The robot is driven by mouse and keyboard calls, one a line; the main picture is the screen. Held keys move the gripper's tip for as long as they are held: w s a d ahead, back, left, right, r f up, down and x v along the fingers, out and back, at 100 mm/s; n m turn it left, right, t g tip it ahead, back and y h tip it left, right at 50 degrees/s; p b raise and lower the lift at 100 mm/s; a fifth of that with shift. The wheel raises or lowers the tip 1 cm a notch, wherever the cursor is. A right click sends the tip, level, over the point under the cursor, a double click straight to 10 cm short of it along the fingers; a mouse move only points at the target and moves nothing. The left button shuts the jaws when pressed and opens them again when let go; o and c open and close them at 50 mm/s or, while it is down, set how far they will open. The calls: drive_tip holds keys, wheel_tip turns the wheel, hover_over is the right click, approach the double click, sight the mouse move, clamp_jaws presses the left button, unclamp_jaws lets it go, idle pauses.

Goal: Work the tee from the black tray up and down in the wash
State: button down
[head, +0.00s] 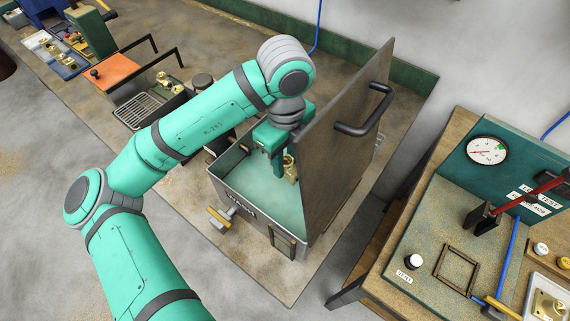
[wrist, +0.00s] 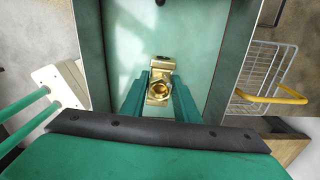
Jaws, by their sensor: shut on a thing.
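The brass tee (wrist: 158,92) is between the two green fingers of my gripper (wrist: 160,100) in the wrist view. My gripper is shut on it. In the head view my gripper (head: 278,165) points down inside the wash (head: 233,204), an open metal tank with pale green liquid or floor. The tee (head: 290,170) shows there beside the fingers, partly hidden. I cannot tell how deep the tee is. The black tray (head: 150,110) with a wire rack stands to the left of the wash, with brass fittings near it.
The wash's raised lid (head: 340,150) with a black handle stands close to the right of my gripper. A valve with a yellow handle (head: 219,218) sticks out at the tank's front. A test bench (head: 440,240) with a gauge is at right. An orange mat (head: 108,72) lies further left.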

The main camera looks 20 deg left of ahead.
sight(286, 158)
drive_tip(key=shift+r, duration=1.2)
drive_tip(key=shift+w+r, duration=0.25)
drive_tip(key=shift+r, duration=0.65)
drive_tip(key=shift+s+d+r, duration=0.1)
drive_tip(key=shift+d+r, duration=0.05)
drive_tip(key=shift+d, duration=0.05)
drive_tip(key=shift+s+a, duration=0.15)
drive_tip(key=shift+a, duration=0.25)
drive_tip(key=shift+d, duration=0.25)
drive_tip(key=shift+w, duration=0.25)
